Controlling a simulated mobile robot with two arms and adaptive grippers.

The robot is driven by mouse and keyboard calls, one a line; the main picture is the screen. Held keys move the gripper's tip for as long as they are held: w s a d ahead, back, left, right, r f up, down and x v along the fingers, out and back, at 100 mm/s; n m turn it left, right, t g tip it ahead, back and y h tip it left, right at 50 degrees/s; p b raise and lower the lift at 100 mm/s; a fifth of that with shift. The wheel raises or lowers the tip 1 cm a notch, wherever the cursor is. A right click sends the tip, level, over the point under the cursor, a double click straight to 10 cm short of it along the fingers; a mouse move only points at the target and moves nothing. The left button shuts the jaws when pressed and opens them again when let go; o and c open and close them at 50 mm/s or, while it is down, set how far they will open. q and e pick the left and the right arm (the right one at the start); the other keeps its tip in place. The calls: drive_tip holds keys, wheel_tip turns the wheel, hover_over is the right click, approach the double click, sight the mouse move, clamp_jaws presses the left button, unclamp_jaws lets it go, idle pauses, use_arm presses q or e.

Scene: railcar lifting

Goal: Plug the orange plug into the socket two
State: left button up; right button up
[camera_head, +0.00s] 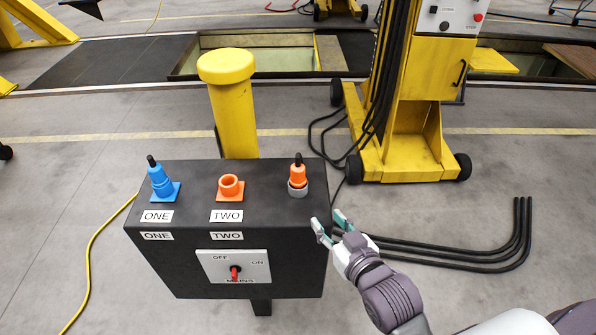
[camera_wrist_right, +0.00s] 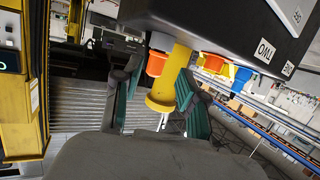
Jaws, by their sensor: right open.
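The orange plug (camera_head: 298,175) with a black cable end stands upright in a grey round holder (camera_head: 297,189) at the right of the black box's top. Socket two (camera_head: 230,187) is an orange, empty, open ring behind a TWO label at the middle of the box. My right gripper (camera_head: 331,224) is open and empty, just off the box's right front corner, nearer than the plug and to its right. In the right wrist view, which is upside down, the orange plug (camera_wrist_right: 157,63) shows between the open fingers, apart from them. My left gripper is out of view.
A blue plug (camera_head: 160,182) stands in socket one. The black box (camera_head: 265,215) has a red mains switch (camera_head: 235,272) on its front. A yellow post (camera_head: 232,110) rises behind it. A yellow lifting jack (camera_head: 410,130) and black cables (camera_head: 450,255) lie to the right.

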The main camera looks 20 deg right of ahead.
sight(299, 164)
drive_tip(key=w+r+t, duration=0.1)
drive_tip(key=w, duration=0.2)
drive_tip(key=w+a+r+t+p, duration=0.1)
drive_tip(key=w+r, duration=0.1)
drive_tip(key=w, duration=0.2)
drive_tip(key=w+r+t+p, duration=0.1)
drive_tip(key=w, duration=0.2)
drive_tip(key=shift+w+a+r, duration=0.15)
drive_tip(key=shift+r, duration=0.15)
drive_tip(key=shift+w+a+r+p, duration=0.1)
drive_tip(key=shift+w+p, duration=0.2)
drive_tip(key=shift+w, duration=0.25)
drive_tip(key=w, duration=0.2)
drive_tip(key=w+p, duration=0.1)
drive_tip(key=shift+w+a, duration=0.25)
drive_tip(key=shift+w+f, duration=0.3)
drive_tip(key=shift+w, duration=0.1)
drive_tip(key=shift+s, duration=0.1)
clamp_jaws()
